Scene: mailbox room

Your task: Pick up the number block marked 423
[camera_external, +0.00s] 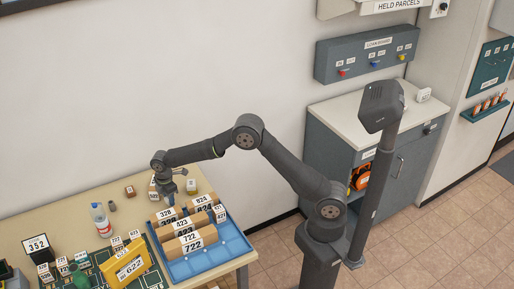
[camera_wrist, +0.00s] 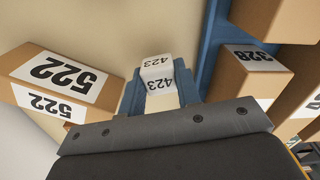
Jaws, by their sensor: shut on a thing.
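The number block marked 423 (camera_wrist: 157,72) is small and white, with its number on two faces. In the wrist view it sits between the blue fingers of my gripper (camera_wrist: 159,92), which is shut on it. In the external view my gripper (camera_external: 170,197) points down between the parcels at the table's back and the blue tray. The block cannot be made out there. A larger brown parcel also marked 423 (camera_external: 183,226) stands in the tray.
The blue tray (camera_external: 228,252) holds several brown parcels, including 328 (camera_external: 167,214) and 722 (camera_external: 192,243). A parcel marked 522 (camera_wrist: 62,85) is left of the held block. A bottle (camera_external: 101,222), a yellow 622 holder (camera_external: 128,268) and small number blocks stand on the table.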

